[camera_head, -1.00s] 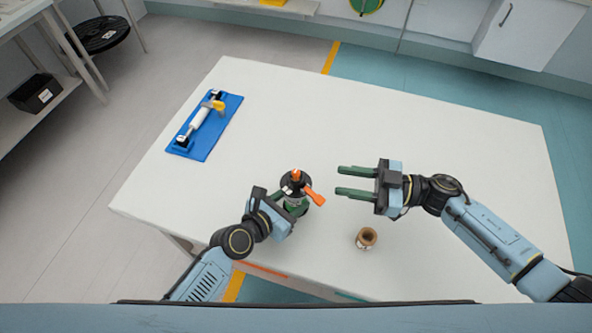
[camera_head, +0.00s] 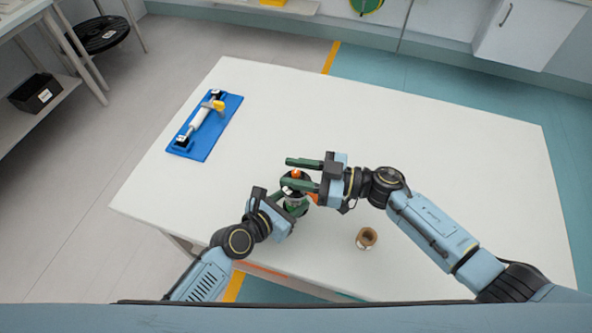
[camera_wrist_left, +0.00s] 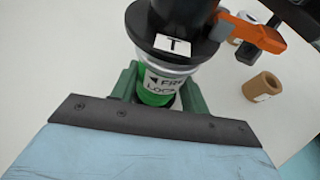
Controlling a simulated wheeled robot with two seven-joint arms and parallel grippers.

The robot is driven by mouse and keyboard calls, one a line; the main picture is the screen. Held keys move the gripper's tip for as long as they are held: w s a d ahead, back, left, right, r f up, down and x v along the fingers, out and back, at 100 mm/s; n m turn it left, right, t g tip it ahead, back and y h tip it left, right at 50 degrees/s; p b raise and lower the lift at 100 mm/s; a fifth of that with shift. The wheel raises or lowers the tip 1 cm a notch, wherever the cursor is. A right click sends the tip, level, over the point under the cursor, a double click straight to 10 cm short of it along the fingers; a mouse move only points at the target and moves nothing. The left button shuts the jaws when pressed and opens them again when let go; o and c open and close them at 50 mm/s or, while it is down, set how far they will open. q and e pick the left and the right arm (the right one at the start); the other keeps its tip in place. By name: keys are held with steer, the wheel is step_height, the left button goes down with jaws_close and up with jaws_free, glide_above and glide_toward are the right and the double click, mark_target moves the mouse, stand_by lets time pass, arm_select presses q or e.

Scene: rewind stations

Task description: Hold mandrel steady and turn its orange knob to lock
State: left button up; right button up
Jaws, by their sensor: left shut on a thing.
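The mandrel (camera_head: 294,204) stands upright near the table's front edge, with a black flange and an orange knob (camera_head: 296,174) on top. In the left wrist view the mandrel (camera_wrist_left: 167,75) shows a "T" label and a band reading "LOCK", and the orange knob (camera_wrist_left: 250,32) sticks out to the right. My left gripper (camera_head: 294,206) is shut on the mandrel's body below the flange. My right gripper (camera_head: 300,172) is open, its green fingers reaching left at the knob's height. One finger passes beyond the knob, the other covers its handle. I cannot tell whether they touch it.
A small brown roll (camera_head: 366,239) stands on the white table (camera_head: 440,160) to the right of the mandrel. A blue board (camera_head: 228,112) with a white roller and yellow lever lies at the far left. The table's middle and right are clear.

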jaws_close()
steer(key=shift+n+g, duration=0.4)
steer(key=shift+g, duration=0.2)
steer(key=n+g, duration=0.2)
steer(key=g, duration=0.2)
steer(key=shift+n, duration=0.3)
steer(key=shift+n+g+h, duration=0.3)
steer(key=shift+n+g, duration=1.1)
steer(key=shift+g, duration=0.8)
steer(key=shift+d, duration=0.1)
